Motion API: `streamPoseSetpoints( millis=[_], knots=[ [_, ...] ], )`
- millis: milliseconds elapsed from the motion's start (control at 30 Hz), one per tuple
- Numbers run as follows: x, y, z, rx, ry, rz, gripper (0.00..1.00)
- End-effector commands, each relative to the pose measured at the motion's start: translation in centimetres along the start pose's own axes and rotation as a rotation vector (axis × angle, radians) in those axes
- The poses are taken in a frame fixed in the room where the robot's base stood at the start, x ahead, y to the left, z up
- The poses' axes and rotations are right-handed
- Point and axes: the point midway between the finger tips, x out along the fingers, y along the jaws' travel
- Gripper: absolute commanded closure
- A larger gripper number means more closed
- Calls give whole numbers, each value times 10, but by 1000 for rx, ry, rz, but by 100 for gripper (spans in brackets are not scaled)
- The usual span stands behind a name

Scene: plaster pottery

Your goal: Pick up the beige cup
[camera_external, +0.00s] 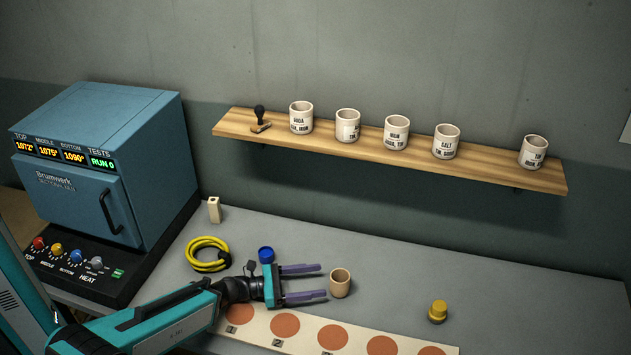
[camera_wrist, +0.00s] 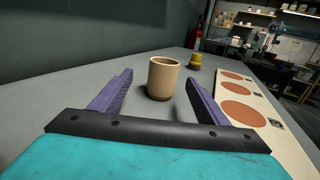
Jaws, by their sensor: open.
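The beige cup (camera_external: 340,283) stands upright on the grey table, just beyond the fingertips of my gripper (camera_external: 322,281). In the wrist view the cup (camera_wrist: 163,78) is straight ahead, between the lines of the two purple fingers and slightly nearer the left one. My gripper (camera_wrist: 163,85) is open and empty, low over the table. The fingers do not appear to touch the cup. The cup's opening faces up and its inside bottom is hidden.
A numbered strip with orange discs (camera_external: 333,337) lies in front of the cup. A yellow jar (camera_external: 437,311) stands to the right. A wall shelf (camera_external: 300,139) holds several white labelled cups. A kiln (camera_external: 100,170) stands left.

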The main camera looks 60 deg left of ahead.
Motion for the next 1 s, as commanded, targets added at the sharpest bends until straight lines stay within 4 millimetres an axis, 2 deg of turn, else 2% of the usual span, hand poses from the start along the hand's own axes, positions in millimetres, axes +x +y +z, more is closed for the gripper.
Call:
streamPoseSetpoints(
  millis=[267, 1000],
  knots=[
    [5, 0, -2, 3, 0, -2, 31],
    [48, -1, -3, 3, 0, -2, 31]
  ],
)
